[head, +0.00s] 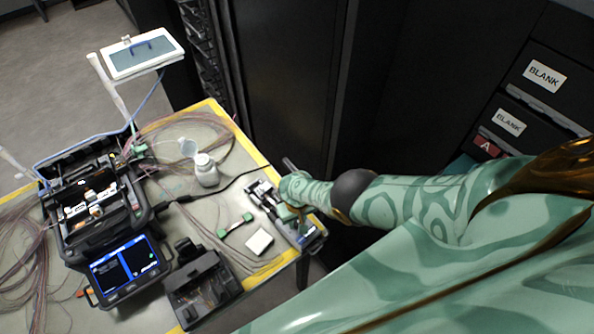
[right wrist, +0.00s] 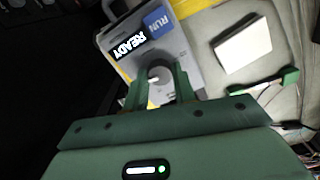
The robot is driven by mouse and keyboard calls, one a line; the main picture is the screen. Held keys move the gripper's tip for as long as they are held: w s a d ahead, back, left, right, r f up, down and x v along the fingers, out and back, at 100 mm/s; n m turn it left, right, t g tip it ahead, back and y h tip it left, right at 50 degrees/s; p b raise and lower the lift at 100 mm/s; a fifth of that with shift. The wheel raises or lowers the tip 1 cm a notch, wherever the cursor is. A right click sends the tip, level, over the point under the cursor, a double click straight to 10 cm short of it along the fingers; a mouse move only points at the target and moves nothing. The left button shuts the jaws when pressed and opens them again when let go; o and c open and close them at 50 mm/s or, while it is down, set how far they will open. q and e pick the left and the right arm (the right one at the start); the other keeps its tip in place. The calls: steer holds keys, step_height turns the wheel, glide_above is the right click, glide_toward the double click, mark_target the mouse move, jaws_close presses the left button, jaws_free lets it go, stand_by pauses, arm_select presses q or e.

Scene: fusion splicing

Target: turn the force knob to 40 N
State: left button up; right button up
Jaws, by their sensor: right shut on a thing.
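The force knob (right wrist: 158,79) is a dark round knob with a pale mark, on the face of a grey tester (right wrist: 186,8) in the right wrist view. The tester also has a dark READY display (right wrist: 127,46) and a blue RUN button (right wrist: 159,22). My right gripper (right wrist: 158,76) is shut on the knob, one green finger on each side. In the head view my right gripper (head: 298,208) is over the tester (head: 307,239) at the table's right end, and the knob is hidden there. No force number is readable. My left gripper is not in view.
A white block (head: 259,241) and a green-ended tool (head: 235,225) lie beside the tester. A white bottle (head: 206,170), a fusion splicer (head: 100,212) and a black open case (head: 203,287) stand on the table. Black cabinets stand behind the table's far edge.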

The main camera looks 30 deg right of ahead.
mark_target(296, 223)
stand_by(0.4)
steer(key=o, duration=1)
steer(key=shift+r+p, duration=5.8)
steer(key=shift+r, duration=2.3)
